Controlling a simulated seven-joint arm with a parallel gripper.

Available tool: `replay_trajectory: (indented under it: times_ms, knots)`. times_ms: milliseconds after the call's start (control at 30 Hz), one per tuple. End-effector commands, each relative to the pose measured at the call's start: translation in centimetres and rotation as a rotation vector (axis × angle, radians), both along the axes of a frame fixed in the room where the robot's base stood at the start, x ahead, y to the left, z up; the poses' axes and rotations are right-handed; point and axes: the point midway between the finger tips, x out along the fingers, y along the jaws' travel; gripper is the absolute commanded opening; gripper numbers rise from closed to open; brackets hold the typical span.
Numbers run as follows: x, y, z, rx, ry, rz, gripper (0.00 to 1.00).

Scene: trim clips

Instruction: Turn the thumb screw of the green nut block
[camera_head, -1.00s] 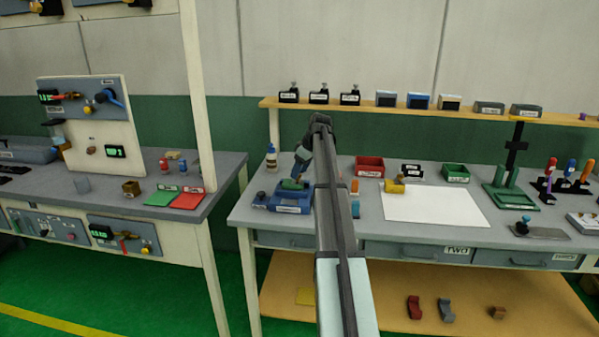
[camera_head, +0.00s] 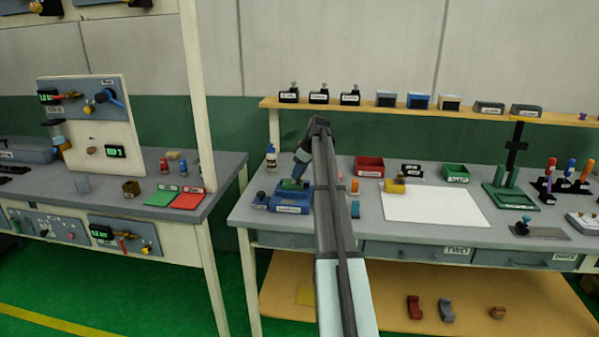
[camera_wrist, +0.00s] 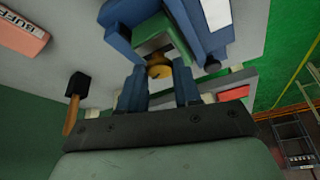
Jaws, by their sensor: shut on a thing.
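The green nut block (camera_wrist: 160,35) sits in a blue holder (camera_wrist: 118,14), near the top middle of the wrist view. A brass-coloured thumb screw (camera_wrist: 159,72) sticks out of it toward my gripper (camera_wrist: 160,80). My two blue fingers stand on either side of the screw and are shut on it. In the head view the green block (camera_head: 291,185) sits in the blue holder (camera_head: 288,207) at the left end of the right bench. My gripper (camera_head: 298,180) comes down onto it from above. The screw is too small to make out there.
A small bottle (camera_head: 271,157) stands behind the holder. To the right are a red bin (camera_head: 369,166), a yellow block (camera_head: 395,186) and a white sheet (camera_head: 435,207). A shelf (camera_head: 400,110) runs along the back. My arm hides part of the bench.

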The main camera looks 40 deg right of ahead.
Motion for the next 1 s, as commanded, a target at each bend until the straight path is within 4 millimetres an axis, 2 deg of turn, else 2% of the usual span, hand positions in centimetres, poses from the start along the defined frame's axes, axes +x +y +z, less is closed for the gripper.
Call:
replay_trajectory:
  times_ms: [267, 700, 1000]
  knots:
    - [-0.11, 0.13, -0.02, -0.001, 0.001, -0.050, 0.02]
    - [-0.13, 0.40, -0.04, -0.001, 0.002, -0.388, 0.02]
    - [-0.08, 0.36, -0.01, 0.000, 0.000, -0.425, 0.02]
